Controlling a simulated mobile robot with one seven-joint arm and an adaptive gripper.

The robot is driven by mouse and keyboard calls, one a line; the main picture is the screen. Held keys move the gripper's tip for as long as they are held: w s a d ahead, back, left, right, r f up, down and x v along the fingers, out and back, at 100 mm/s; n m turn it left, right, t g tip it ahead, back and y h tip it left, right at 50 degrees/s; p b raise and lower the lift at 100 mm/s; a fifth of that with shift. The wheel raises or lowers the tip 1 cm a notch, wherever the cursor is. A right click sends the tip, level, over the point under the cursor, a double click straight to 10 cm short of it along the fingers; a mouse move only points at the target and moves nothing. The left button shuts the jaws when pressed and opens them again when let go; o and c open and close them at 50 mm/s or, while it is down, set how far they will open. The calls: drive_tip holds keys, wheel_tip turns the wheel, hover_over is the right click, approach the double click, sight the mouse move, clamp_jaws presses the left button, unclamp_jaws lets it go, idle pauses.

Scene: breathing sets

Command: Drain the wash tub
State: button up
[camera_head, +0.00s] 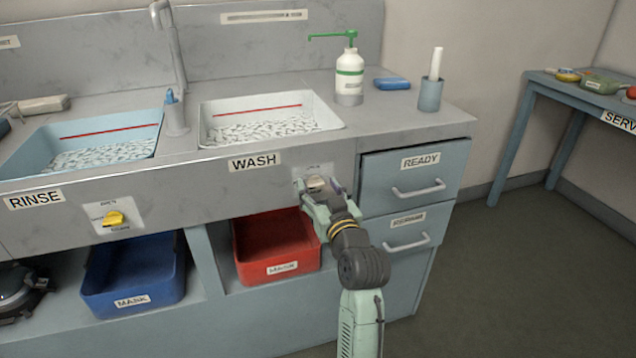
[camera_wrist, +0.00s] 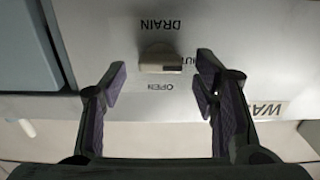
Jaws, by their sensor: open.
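The wash tub (camera_head: 223,110) is a white basin set in the counter above the WASH label (camera_head: 254,162). Pale, foamy-looking contents cover its floor, below a red line on its back wall.
The rinse tub (camera_head: 50,134) has a yellow knob (camera_head: 114,218). The READY drawer (camera_head: 420,165) is right of my gripper. Floor at right is clear.

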drive_tip(key=shift+w+a, duration=0.25)
drive_tip(key=shift+w, duration=0.35)
drive_tip(key=shift+c, duration=0.6)
drive_tip(key=c, duration=1)
